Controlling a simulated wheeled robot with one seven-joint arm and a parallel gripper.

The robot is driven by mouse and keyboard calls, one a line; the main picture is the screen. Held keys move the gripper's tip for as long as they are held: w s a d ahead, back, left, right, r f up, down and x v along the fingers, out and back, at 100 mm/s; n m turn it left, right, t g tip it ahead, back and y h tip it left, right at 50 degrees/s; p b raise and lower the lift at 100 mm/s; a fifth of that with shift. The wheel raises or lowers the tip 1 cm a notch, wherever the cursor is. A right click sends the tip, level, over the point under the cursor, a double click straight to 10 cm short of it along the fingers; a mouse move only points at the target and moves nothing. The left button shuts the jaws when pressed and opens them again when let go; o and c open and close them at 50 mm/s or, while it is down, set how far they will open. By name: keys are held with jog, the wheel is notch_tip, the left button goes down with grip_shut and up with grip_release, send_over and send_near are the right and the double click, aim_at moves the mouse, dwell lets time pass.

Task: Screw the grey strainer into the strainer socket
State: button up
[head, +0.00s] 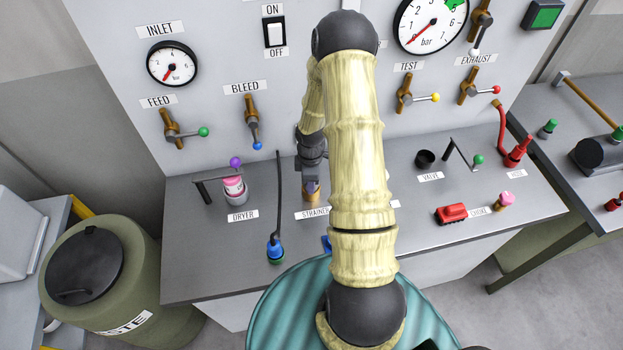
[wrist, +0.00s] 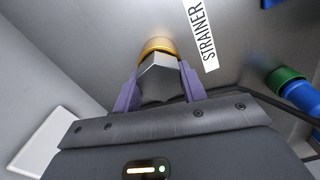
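The grey strainer (wrist: 158,80) shows in the wrist view as a faceted grey piece between the two purple fingers of my gripper (wrist: 160,88). The fingers press against its sides, so my gripper is shut on it. The brass-coloured strainer socket (wrist: 157,45) is right at the strainer's far end. The two look in contact and roughly in line, but I cannot tell how deep the strainer sits. In the head view, my gripper (head: 311,187) points down at the brass socket (head: 311,201) behind the "STRAINER" label (head: 313,214). My arm hides part of this area, and the strainer cannot be made out there.
A blue-green hose fitting (head: 275,250) with a black hose lies left of the socket. The dryer (head: 234,189) with its clamp stands further left. A red part (head: 451,214) and a black valve cup (head: 425,159) are to the right. The gauge panel (head: 225,60) rises behind.

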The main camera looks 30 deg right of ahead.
jog(key=m, duration=0.3)
jog(key=shift+f+b, duration=0.1)
jog(key=shift+b, duration=0.3)
jog(key=m, duration=0.5)
jog(key=shift+b, duration=0.4)
jog(key=m, duration=0.7)
jog(key=o, duration=0.8)
